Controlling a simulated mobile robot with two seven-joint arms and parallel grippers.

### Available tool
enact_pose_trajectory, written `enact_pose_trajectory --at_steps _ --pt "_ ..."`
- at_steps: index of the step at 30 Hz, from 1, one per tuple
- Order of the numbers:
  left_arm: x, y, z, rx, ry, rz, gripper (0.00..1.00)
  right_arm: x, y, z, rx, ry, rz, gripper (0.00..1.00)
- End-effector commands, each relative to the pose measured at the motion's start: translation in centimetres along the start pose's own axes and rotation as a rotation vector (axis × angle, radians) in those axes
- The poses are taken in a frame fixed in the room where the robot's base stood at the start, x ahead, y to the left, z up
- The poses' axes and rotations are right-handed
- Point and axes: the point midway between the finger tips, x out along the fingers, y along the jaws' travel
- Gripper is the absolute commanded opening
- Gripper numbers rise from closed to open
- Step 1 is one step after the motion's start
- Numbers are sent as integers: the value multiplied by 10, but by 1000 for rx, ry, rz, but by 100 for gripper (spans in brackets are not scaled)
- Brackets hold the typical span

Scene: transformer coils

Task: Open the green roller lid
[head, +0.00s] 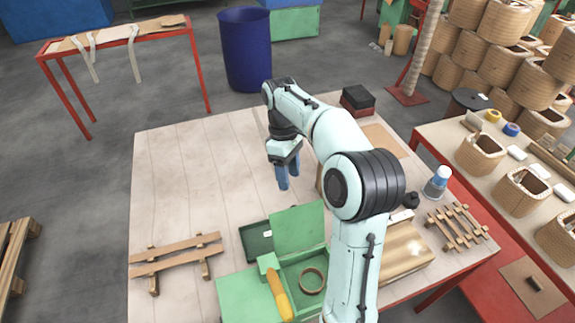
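A green box (235,296) sits on the wooden table at the bottom centre. A flat green panel (298,229) stands raised at its far side, and it looks like a lid standing open. Inside the box are a yellow roller-like piece (279,296) and a brown ring (312,281). My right gripper (288,183) hangs over the table beyond the box, apart from the panel, with its blue fingers pointing down. The gap between its fingers is unclear, and I see nothing held. My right arm hides the box's right side. My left gripper is not in view.
A dark green tray (255,240) lies behind the box. Wooden slats (175,256) lie at the left and a slatted rack (458,228) at the right.

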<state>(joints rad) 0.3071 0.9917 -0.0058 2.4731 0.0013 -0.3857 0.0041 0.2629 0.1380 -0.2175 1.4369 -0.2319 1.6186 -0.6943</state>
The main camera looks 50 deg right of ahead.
Motion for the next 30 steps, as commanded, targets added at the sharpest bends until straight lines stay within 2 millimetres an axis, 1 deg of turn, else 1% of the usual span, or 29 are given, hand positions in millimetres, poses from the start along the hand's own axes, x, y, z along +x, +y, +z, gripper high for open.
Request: enact_pose_trajectory --at_steps 1,3,8,30 --pt "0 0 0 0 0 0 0 -8 0 -1 -1 1 1 54" --pt "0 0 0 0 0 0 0 -15 0 -1 -1 0 0 54" --pt "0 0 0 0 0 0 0 -23 -1 -1 -1 -3 -3 54" --pt "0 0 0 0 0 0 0 -24 -1 0 -1 -3 -3 54"
